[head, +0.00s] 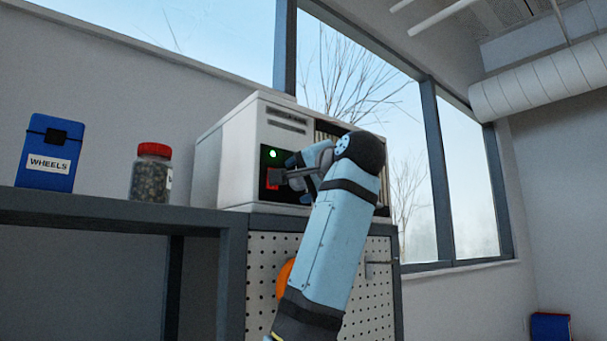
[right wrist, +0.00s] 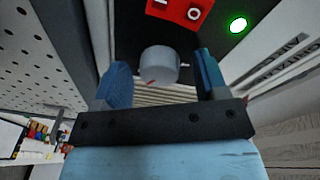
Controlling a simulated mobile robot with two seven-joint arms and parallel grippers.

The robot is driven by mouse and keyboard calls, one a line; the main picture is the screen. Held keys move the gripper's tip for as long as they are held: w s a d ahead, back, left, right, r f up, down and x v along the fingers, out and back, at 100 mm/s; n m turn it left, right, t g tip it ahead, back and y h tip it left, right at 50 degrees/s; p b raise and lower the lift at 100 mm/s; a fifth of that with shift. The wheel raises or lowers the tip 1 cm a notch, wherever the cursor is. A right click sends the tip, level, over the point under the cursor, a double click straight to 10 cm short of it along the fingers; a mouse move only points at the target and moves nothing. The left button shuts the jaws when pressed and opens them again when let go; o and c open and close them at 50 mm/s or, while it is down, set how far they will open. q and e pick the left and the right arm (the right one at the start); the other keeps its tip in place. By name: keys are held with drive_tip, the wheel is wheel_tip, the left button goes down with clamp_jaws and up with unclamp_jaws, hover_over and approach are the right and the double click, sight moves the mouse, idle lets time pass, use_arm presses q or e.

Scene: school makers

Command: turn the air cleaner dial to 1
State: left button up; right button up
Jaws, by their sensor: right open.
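The air cleaner (head: 237,158) is a white box on the bench, with a dark control panel on its front. A green light (head: 273,154) glows on the panel and also shows in the right wrist view (right wrist: 238,25). The dial (right wrist: 159,65) is a grey round knob with a small red mark on its lower edge; its numbers cannot be read. My right gripper (head: 282,176) is at the panel, open, and in the wrist view its fingers stand on either side of the dial with gaps visible. In the head view my gripper hides the dial. My left gripper is out of view.
A red switch plate (right wrist: 181,10) is beside the dial. A jar with a red lid (head: 151,172) and a blue WHEELS box (head: 50,153) stand left of the air cleaner on the dark bench (head: 100,212). A pegboard panel (head: 262,262) is below the air cleaner.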

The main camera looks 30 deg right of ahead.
drive_tip(key=shift+w+d+f, duration=0.1)
drive_tip(key=shift+w, duration=0.15)
drive_tip(key=shift+s, duration=0.2)
drive_tip(key=c, duration=0.9)
